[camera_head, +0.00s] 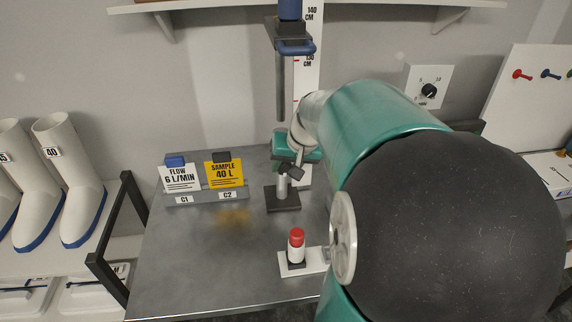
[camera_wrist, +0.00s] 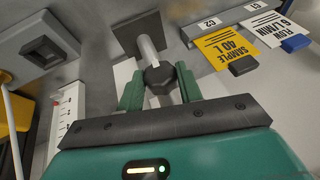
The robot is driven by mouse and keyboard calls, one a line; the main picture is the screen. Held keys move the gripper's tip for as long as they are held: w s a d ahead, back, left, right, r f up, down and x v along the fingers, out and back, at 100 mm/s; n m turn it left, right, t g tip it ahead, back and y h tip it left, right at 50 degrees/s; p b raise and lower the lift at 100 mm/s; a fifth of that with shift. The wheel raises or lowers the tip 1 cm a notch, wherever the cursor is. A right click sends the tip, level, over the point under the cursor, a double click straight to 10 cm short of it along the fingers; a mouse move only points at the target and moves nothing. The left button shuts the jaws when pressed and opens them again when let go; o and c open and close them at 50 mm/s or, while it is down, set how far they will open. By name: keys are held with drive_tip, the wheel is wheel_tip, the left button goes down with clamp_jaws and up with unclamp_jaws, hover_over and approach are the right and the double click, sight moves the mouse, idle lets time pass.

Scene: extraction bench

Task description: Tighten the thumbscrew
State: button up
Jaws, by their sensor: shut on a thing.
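The thumbscrew (camera_wrist: 160,80) is a dark, faceted knob in the wrist view, on a pale metal post (camera_wrist: 148,48) that rises from a dark square base (camera_wrist: 136,30). My gripper (camera_wrist: 159,73) has one green finger on each side of the knob and is shut on it. In the head view the post stands on its dark base (camera_head: 283,199) at the back of the grey bench (camera_head: 190,265). My green gripper (camera_head: 300,148) is just above the base there, and my arm covers much of the view to its right.
Flow card (camera_head: 179,177) and yellow sample card (camera_head: 224,174) stand in a holder left of the post. A red-capped bottle (camera_head: 296,246) stands on a white plate near the front. A vertical rod with a blue clamp (camera_head: 290,45) hangs above. The bench's left front is clear.

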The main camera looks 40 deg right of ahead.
drive_tip(key=shift+d+t+y, duration=0.1)
drive_tip(key=shift+t+y, duration=0.2)
drive_tip(key=shift+y, duration=0.1)
drive_tip(key=t+y, duration=0.1)
drive_tip(key=y, duration=0.1)
drive_tip(key=m+t+y, duration=0.1)
drive_tip(key=shift+s+d+f+t, duration=0.2)
drive_tip(key=shift+s+d+t, duration=0.05)
drive_tip(key=shift+d+t, duration=0.05)
drive_tip(key=t+y, duration=0.1)
drive_tip(key=m+t+y, duration=0.1)
drive_tip(key=t+y, duration=0.1)
drive_tip(key=shift+s+d+f, duration=0.15)
drive_tip(key=shift+d+f, duration=0.05)
drive_tip(key=shift+f, duration=0.05)
drive_tip(key=m+t+y, duration=0.1)
drive_tip(key=t+y, duration=0.2)
drive_tip(key=shift+f+m, duration=0.3)
drive_tip(key=shift+m, duration=0.1)
drive_tip(key=shift+f+m+t+y, duration=0.2)
drive_tip(key=shift+m+t+y, duration=0.65)
drive_tip(key=shift+t, duration=0.85)
drive_tip(key=shift+a, duration=0.1)
drive_tip(key=o, duration=1)
